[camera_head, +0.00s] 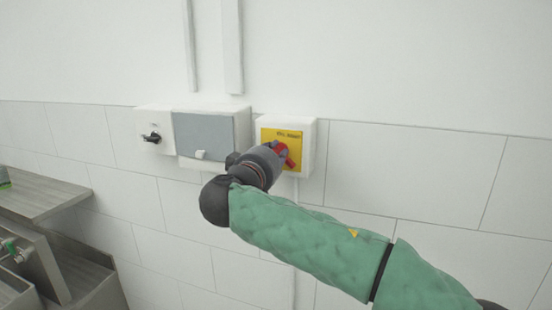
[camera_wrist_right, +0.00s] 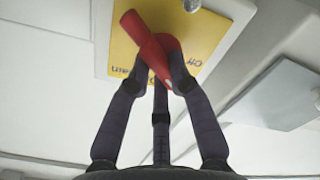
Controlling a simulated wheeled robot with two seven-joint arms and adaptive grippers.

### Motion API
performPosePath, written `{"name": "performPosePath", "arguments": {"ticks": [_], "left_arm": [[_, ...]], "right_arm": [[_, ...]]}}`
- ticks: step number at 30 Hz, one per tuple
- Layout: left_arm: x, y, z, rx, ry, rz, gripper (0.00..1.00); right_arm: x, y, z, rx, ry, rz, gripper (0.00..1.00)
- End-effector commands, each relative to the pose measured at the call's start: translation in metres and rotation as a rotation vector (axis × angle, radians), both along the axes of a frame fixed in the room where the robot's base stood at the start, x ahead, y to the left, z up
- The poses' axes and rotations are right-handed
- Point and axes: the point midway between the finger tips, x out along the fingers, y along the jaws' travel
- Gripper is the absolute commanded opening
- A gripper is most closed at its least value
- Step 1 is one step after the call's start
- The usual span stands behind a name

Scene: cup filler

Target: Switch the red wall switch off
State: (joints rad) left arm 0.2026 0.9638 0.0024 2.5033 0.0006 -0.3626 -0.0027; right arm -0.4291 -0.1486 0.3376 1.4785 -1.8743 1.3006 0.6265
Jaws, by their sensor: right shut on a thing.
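The red switch (camera_head: 290,158) sits on a yellow plate (camera_head: 295,137) on a white wall box (camera_head: 309,140). My right gripper (camera_head: 274,151) reaches it from the lower left and hides part of the knob in the head view. In the right wrist view the red switch handle (camera_wrist_right: 150,50) lies slanted across the yellow plate (camera_wrist_right: 185,20). The fingers of my right gripper (camera_wrist_right: 161,82) are shut on the handle. Lettering on the plate is partly covered, though "Off" can be read. My left gripper is not in view.
A box with a grey cover (camera_head: 205,135) and a smaller box with a black rotary switch (camera_head: 151,137) are on the wall to the left. Metal shelving (camera_head: 45,195) stands at the far left. The tiled wall to the right is clear.

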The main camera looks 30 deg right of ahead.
Motion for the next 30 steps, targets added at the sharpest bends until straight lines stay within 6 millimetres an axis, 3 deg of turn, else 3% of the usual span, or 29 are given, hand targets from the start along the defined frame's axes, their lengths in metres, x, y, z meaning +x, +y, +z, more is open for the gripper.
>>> {"name": "performPosePath", "arguments": {"ticks": [15,30], "left_arm": [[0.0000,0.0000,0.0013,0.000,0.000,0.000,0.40],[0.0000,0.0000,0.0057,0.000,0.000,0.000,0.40]], "right_arm": [[0.0027,0.0024,-0.0018,-0.299,0.353,0.000,0.00],[0.0036,0.0033,-0.0035,-0.442,0.520,0.001,0.00]]}}
